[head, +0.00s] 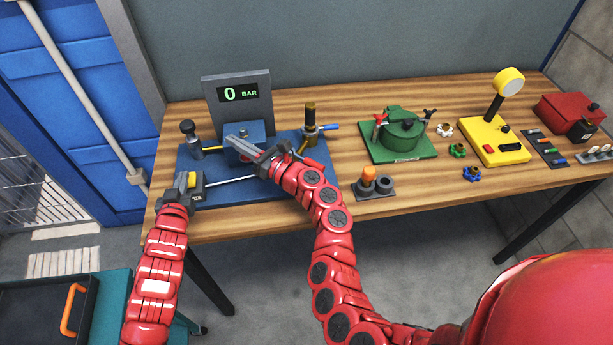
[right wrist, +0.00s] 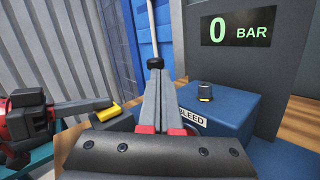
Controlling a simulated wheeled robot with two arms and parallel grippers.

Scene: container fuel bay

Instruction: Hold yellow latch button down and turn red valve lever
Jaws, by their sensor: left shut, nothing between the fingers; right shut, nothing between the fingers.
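The yellow latch button (head: 193,179) sits on a small dark block at the left front of the blue base plate. It also shows in the right wrist view (right wrist: 103,115). My left gripper (head: 185,181) is shut, its tips right at the button; I cannot tell whether it is pressed down. My right gripper (head: 231,141) is shut and empty, over the middle of the plate in front of the blue block marked BLEED (right wrist: 215,113). A red part (head: 312,163) shows just right of the right gripper; I cannot tell if it is the valve lever, which is otherwise hidden.
A display panel (head: 262,108) behind the plate reads 0 BAR. A black-knobbed post (head: 190,132) and a brass fitting with a blue handle (head: 310,117) flank the block. A green valve unit (head: 402,137) and a yellow gauge box (head: 490,143) stand to the right.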

